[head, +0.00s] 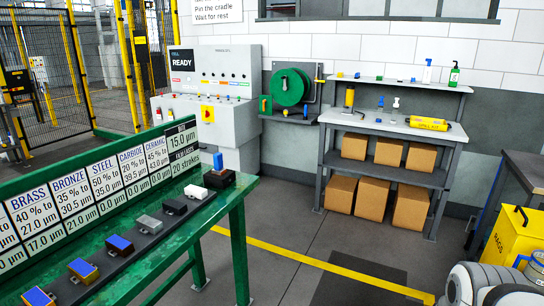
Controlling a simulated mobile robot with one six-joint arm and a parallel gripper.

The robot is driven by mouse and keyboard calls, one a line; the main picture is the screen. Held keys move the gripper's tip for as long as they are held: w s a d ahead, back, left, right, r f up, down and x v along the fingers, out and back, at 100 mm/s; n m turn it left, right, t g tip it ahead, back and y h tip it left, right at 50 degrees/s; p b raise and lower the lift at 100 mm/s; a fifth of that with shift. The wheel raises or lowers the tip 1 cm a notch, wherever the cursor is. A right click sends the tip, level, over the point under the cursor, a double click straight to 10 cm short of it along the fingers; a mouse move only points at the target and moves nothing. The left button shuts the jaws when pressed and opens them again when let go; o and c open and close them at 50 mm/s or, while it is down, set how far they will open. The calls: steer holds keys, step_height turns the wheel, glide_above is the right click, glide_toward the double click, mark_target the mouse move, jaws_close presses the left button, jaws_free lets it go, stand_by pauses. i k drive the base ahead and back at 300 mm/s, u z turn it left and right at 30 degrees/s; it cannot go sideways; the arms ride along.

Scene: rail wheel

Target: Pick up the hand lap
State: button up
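A green bench (160,259) runs along the left side, with a row of small blocks on a dark strip. At its far right end sits a black block (222,182) with a blue upright piece (218,161) on it; this may be the hand lap, but I cannot tell for sure. A small white block (199,192) sits just left of it. Nearer are a grey block (150,224) and blue-topped blocks (119,244). My gripper's fingers are not in view; only white rounded arm parts show at the bottom right, far from the bench.
A board of material labels (75,201) stands along the bench's back. A grey control cabinet (218,95) and a shelf unit (390,171) with cardboard boxes stand behind. A yellow bin (508,238) is at the right. Open floor (290,215) with a yellow line lies between.

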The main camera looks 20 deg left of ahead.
mark_target(219, 169)
steer(key=u, duration=0.2)
steer(key=i, duration=1.6)
steer(key=u, duration=1.15)
steer(key=i, duration=1.35)
steer(key=u, duration=0.75)
